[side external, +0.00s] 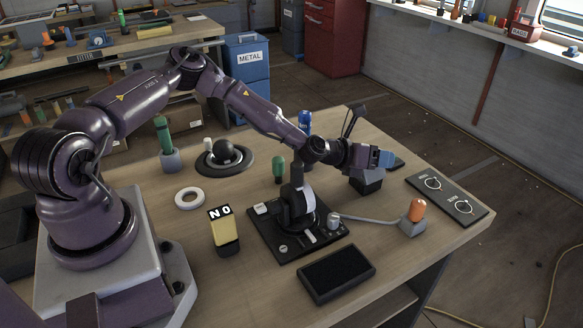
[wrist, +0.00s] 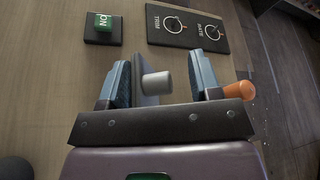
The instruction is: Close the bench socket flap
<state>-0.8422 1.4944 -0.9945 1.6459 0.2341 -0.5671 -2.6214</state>
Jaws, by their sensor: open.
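My gripper (side external: 382,158) is open, with its blue fingers over the right part of the bench. In the wrist view its fingers (wrist: 158,62) stand apart, with a grey plate bearing a pale round stub (wrist: 157,83) seen between them. This looks like the bench socket's flap, but I cannot be sure. I cannot tell whether either finger touches it. In the side view a dark box (side external: 367,184) sits just under my gripper and looks like the socket body. My gripper hides its top, so the flap's angle is unclear there.
A TRIM and RATE panel (side external: 447,195) lies to the right. A green ON box (wrist: 103,28) is beyond the left finger. A black tray (side external: 336,274) lies in front.

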